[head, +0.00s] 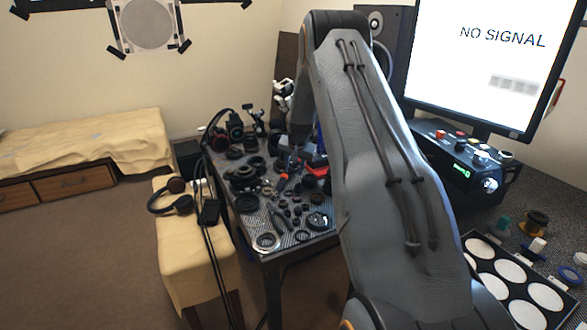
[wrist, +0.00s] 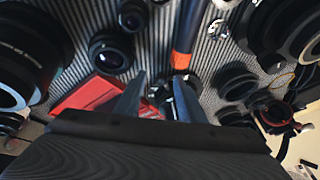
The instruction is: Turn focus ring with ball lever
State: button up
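My gripper (wrist: 160,78) points down at the bench in the wrist view, its two fingers apart with a gap between them. No part is clearly held. Small dark and shiny parts show between and just beyond the fingertips; I cannot tell whether the fingers touch them. Several black lens barrels and rings lie around it, including a small lens (wrist: 111,52) and a large barrel (wrist: 28,52) at left. I cannot tell which is the focus ring. No ball lever is clearly recognisable. In the head view the lens parts crowd the bench, and my arm hides its right side.
A red object (wrist: 88,97) lies left of the fingers, and a blue rod with an orange end (wrist: 184,40) lies beyond them. The ribbed mat is crowded.

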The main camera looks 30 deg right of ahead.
jog(key=shift+a, duration=0.15)
jog(key=shift+r, duration=0.25)
jog(key=d+b+v, duration=0.1)
jog(key=v, duration=0.6)
jog(key=shift+a, duration=0.5)
jog(key=shift+s+r, duration=0.15)
